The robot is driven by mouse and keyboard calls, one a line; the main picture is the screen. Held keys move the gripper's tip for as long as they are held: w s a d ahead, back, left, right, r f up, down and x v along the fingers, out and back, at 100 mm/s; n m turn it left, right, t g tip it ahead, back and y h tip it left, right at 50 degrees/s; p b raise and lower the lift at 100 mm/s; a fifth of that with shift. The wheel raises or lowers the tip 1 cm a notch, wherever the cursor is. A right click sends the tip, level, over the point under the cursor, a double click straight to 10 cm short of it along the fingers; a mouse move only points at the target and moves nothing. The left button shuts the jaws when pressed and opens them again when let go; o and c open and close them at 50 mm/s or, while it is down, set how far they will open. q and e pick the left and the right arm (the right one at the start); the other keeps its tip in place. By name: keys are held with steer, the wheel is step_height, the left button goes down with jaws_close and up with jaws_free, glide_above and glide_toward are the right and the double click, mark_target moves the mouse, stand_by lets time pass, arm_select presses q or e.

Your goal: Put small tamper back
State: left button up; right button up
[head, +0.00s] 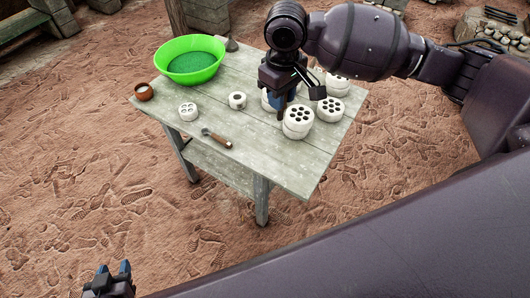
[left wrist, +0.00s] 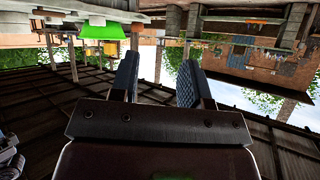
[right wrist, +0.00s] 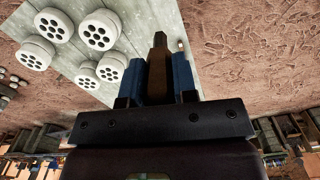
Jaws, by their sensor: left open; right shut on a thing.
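My right gripper (head: 284,104) is above the right part of the wooden table (head: 205,110), close to the white briquettes. It is shut on a brown wooden piece (right wrist: 158,62), which I take to be the small tamper; its end also shows below the fingers in the head view (head: 282,114). The gripper hides most of it, and I cannot tell whether it touches the tabletop. My left gripper (head: 115,272) is open and empty, low at the bottom left, away from the table. Its spread fingers show in the left wrist view (left wrist: 157,80).
White briquettes with holes (head: 297,124) are stacked around the right gripper.

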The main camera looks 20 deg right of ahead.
steer(key=shift+w+d+f+n+b, duration=0.1)
steer(key=shift+w+f+n+b, duration=0.2)
steer(key=shift+n, duration=0.6)
steer(key=n, duration=0.1)
steer(key=n+b, duration=0.1)
steer(key=n, duration=0.1)
steer(key=shift+w, duration=0.35)
steer(key=w+a+f+n+b, duration=0.25)
steer(key=w+n+b, duration=0.2)
steer(key=n, duration=0.95)
steer(key=w+a+f+n+b, duration=0.1)
steer(key=w+f+n+b, duration=0.4)
steer(key=n, duration=0.8)
steer(key=shift+n, duration=0.3)
steer(key=f+b, duration=0.1)
steer(key=f, duration=0.5)
steer(key=s+f+b, duration=0.1)
steer(key=f+b, duration=0.1)
steer(key=f, duration=0.4)
steer(key=s+f+b, duration=0.1)
steer(key=f, duration=0.5)
steer(key=shift+s+d+f+b, duration=0.15)
steer(key=shift+d+f+b, duration=0.15)
steer(key=shift+b, duration=0.05)
arm_select(q)
step_height(320, 180, down, 16)
steer(key=s+g, duration=0.1)
steer(key=shift+d+m+g, duration=0.3)
arm_select(e)
steer(key=shift+r, duration=0.1)
